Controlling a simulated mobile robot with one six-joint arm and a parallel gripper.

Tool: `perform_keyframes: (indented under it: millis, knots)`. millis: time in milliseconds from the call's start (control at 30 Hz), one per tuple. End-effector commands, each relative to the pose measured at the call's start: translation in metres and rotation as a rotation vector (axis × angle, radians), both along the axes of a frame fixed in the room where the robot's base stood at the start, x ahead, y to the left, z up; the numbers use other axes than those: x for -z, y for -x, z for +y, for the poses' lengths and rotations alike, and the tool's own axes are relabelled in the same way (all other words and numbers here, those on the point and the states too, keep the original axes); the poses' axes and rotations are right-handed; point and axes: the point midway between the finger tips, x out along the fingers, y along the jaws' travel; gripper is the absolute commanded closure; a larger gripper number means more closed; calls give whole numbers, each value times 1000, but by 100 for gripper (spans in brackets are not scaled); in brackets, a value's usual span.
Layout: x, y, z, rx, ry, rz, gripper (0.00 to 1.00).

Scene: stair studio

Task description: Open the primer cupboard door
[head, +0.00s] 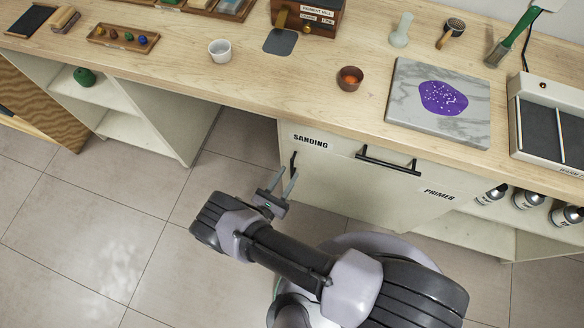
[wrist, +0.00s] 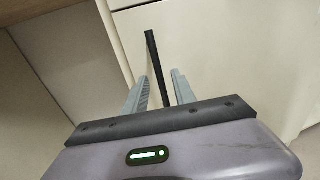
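The primer cupboard door (head: 370,195) is a cream panel below the worktop, labelled PRIMER at its right, and it looks shut. Its upright black bar handle (head: 294,163) is near the panel's left edge. My gripper (head: 284,178) is open and empty in front of that left edge, with its fingertips close to the handle's lower end. In the wrist view the handle (wrist: 153,60) runs between the two fingers of my gripper (wrist: 160,84). I cannot tell whether the fingers reach around it or stop short. Neither finger visibly touches it.
A drawer labelled SANDING with a black handle (head: 388,161) is above the door. Shelves with spray cans (head: 528,199) are at the right. An open kneehole with tiled floor (head: 235,145) is left of the cupboard. A marble slab (head: 440,103) is on the worktop above.

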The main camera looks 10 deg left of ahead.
Motion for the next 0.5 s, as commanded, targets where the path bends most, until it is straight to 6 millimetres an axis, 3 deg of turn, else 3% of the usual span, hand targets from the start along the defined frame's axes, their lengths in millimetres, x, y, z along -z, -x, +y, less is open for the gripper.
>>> perform_keyframes:
  millis: [200,500]
  knots:
    - [0,-30,-9,2,-1,0,68]
    - [0,-36,-10,0,-1,0,68]
